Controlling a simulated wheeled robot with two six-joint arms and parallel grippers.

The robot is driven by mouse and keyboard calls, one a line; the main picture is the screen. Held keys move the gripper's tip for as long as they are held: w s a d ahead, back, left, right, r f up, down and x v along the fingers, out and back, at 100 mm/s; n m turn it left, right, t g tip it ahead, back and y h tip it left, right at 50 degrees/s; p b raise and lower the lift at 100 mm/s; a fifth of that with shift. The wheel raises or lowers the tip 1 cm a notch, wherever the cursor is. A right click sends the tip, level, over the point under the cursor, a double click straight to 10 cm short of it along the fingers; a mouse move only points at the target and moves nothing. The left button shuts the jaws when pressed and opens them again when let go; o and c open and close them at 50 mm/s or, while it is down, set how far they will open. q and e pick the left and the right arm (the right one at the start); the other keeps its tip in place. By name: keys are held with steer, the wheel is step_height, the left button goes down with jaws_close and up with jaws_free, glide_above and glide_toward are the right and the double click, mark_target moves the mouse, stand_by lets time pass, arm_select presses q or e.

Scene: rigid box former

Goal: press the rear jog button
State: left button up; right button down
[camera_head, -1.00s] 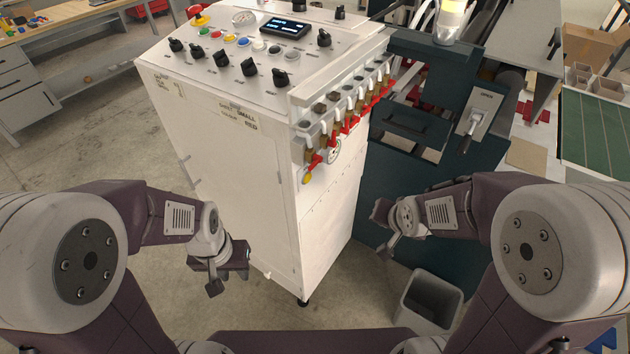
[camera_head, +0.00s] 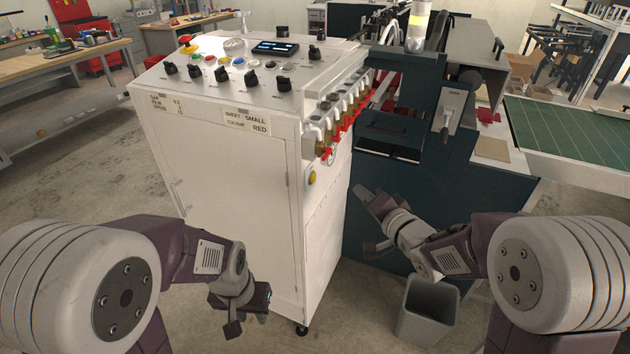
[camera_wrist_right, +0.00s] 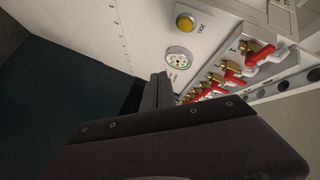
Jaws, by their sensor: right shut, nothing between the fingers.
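A round yellow button (camera_head: 312,178) sits on the right side panel of the white cabinet, below the valve row. In the right wrist view the yellow button (camera_wrist_right: 186,22) has a grey surround and a label reading JOG; I cannot tell whether it is the rear one. My right gripper (camera_head: 364,192) is shut and empty, right of the button and apart from it. In the right wrist view its dark fingers (camera_wrist_right: 160,88) point toward the panel, below the button. My left gripper (camera_head: 266,296) hangs low in front of the cabinet; its jaws are unclear.
Red-handled brass valves (camera_head: 345,115) stick out above the button. A round gauge (camera_wrist_right: 180,58) lies close to it. The white cabinet (camera_head: 230,170) carries knobs and a display on top. A dark green machine (camera_head: 420,150) stands to the right, with a grey bin (camera_head: 428,310) below.

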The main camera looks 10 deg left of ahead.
mark_target(313, 178)
steer(key=w+a+b, duration=0.1)
steer(key=w+a, duration=0.1)
steer(key=a, duration=0.6)
steer(key=shift+w+a+b, duration=0.15)
steer(key=shift+w+b, duration=0.2)
steer(key=shift+w, duration=0.05)
stand_by(1.7)
steer(key=shift+w+a, duration=0.15)
steer(key=shift+a, duration=0.25)
steer(key=shift+w+a, duration=0.15)
steer(key=shift+a, duration=0.25)
stand_by(0.5)
steer(key=shift+d, duration=0.1)
steer(key=shift+s+d, duration=0.3)
steer(key=shift+d, duration=0.4)
